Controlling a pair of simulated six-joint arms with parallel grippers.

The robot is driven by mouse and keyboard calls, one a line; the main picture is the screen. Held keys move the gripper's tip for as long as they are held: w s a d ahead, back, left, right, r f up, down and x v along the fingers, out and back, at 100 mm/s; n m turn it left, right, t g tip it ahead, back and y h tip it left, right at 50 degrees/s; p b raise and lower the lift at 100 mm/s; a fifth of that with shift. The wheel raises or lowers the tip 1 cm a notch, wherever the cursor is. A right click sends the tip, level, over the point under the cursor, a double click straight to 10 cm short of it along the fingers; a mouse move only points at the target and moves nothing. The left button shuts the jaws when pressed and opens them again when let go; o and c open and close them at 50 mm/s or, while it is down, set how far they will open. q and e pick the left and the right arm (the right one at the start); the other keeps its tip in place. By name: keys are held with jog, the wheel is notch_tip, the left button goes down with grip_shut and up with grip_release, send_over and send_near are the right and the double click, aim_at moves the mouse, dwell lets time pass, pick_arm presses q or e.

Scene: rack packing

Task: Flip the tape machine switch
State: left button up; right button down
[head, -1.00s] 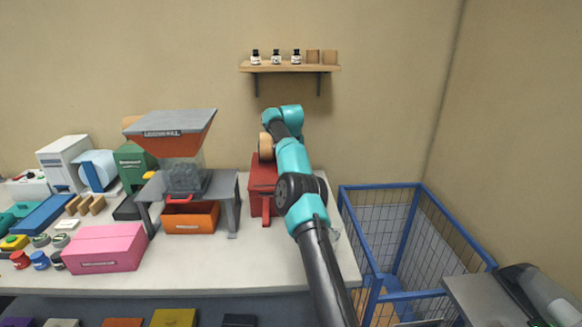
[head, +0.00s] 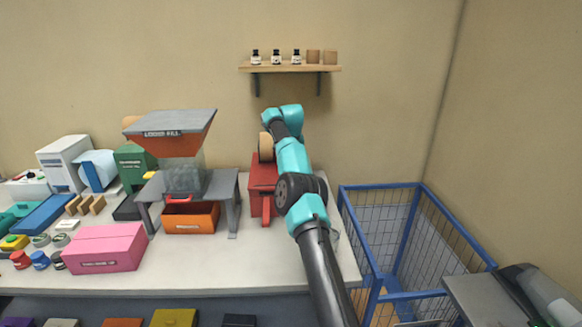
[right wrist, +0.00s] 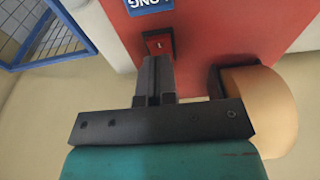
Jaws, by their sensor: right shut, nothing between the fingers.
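The red tape machine (head: 258,186) stands at the right end of the table, with a tan tape roll (head: 266,147) on top. In the right wrist view its red face (right wrist: 215,40) fills much of the picture, with the tape roll (right wrist: 262,105) at the right. A small red switch in a dark frame (right wrist: 158,43) sits below a blue label (right wrist: 150,4). My right gripper (right wrist: 155,62) is shut and empty, its fingertips at the lower edge of the switch; I cannot tell whether they touch it. In the head view my right arm hides the switch. My left gripper is out of view.
A grey stand with an orange hopper (head: 195,140) and orange bin (head: 190,218) is left of the machine. A pink box (head: 105,248) sits at the front. A blue wire cage (head: 400,240) stands right of the table. A shelf (head: 290,68) with bottles hangs above.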

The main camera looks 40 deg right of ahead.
jog(key=shift+f, duration=1.2)
dwell(1.1)
jog(key=shift+r, duration=0.1)
